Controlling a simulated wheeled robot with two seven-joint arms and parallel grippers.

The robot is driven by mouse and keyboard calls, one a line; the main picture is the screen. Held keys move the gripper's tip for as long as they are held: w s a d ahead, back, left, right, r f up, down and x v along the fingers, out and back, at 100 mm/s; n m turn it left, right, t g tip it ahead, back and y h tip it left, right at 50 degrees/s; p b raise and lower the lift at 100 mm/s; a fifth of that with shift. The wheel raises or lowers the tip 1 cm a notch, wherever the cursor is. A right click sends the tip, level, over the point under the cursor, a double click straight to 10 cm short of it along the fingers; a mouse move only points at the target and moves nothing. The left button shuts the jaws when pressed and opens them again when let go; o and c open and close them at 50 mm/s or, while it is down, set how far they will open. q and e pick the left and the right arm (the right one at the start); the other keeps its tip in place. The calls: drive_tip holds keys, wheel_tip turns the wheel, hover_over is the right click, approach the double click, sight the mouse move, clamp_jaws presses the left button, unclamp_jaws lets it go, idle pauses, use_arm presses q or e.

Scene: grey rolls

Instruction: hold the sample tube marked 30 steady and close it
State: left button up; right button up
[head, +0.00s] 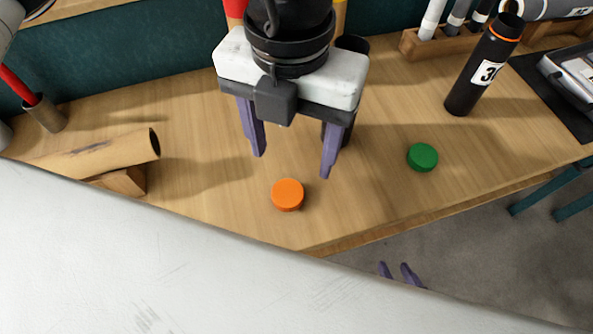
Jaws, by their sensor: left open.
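A black tube (476,85) with an orange ring at its open mouth stands at the right; its white label shows a 3 and part of another digit. An orange cap (287,195) lies on the table near the front edge. A green cap (422,157) lies to its right. My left gripper (292,168) is open and empty, pointing down above and behind the orange cap. My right gripper (396,268) shows only two parted fingertips below the table's front edge; the rest is hidden by a white arm part of mine.
Another dark tube (352,43) stands partly hidden behind my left gripper. A cardboard roll (95,158) on a wooden block lies at the left. A wooden rack (440,42) stands at the back right, with a black tray (565,75) at the right edge. The table between the caps is clear.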

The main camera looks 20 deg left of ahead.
use_arm(q)
drive_tip(key=shift+s, duration=0.15)
hover_over(287, 191)
drive_tip(key=f, duration=0.3)
drive_tip(key=d+f, duration=0.1)
drive_tip(key=f, duration=0.1)
drive_tip(key=f, duration=0.2)
drive_tip(key=a+f, duration=0.1)
drive_tip(key=f, duration=0.1)
drive_tip(key=shift+f, duration=0.65)
drive_tip(key=c, duration=1.1)
